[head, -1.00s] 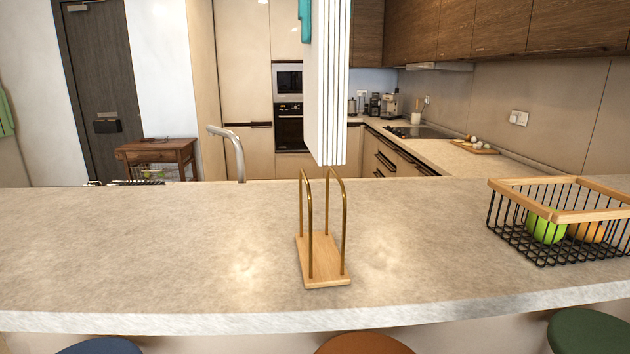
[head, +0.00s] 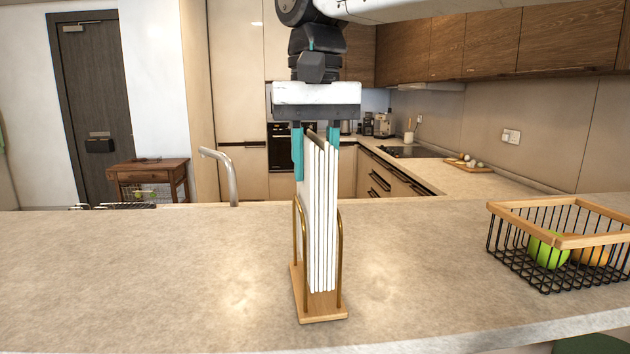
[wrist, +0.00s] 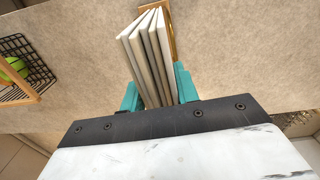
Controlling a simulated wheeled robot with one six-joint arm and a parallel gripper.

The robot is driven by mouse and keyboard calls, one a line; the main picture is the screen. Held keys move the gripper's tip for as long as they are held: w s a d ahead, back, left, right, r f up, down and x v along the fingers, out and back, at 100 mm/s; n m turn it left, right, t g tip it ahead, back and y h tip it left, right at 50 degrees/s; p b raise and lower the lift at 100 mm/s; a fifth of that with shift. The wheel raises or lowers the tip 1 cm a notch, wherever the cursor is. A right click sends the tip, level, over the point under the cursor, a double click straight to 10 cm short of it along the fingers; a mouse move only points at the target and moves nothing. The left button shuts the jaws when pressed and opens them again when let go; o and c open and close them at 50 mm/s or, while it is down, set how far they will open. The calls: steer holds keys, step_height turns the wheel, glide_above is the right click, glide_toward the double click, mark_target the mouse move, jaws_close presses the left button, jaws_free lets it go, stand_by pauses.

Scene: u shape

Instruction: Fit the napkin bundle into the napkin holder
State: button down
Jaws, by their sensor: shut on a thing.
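The napkin bundle (head: 322,215) is a stack of white upright sheets. My gripper (head: 316,150) is shut on its top edge, with teal fingers on either side; the wrist view also shows the bundle (wrist: 150,50) between the fingers (wrist: 160,92). The napkin holder (head: 322,309) has a wooden base and two brass hoops and stands on the counter. The bundle is upright between the hoops, its lower edge close above the base. Whether it touches the base I cannot tell. In the wrist view the bundle hides most of the holder (wrist: 172,38).
A black wire basket with a wooden rim (head: 537,206) holds green and orange fruit on the right of the counter (head: 150,270). A faucet (head: 226,175) rises behind the counter at left. The counter is clear on both sides of the holder.

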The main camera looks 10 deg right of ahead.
steer(key=shift+f, duration=1.8)
steer(key=c, duration=1.1)
jaws_free()
steer(key=shift+f, duration=0.1)
steer(key=shift+o, duration=0.2)
step_height(320, 180, up, 13)
steer(key=shift+f, duration=0.15)
steer(key=shift+d, duration=0.1)
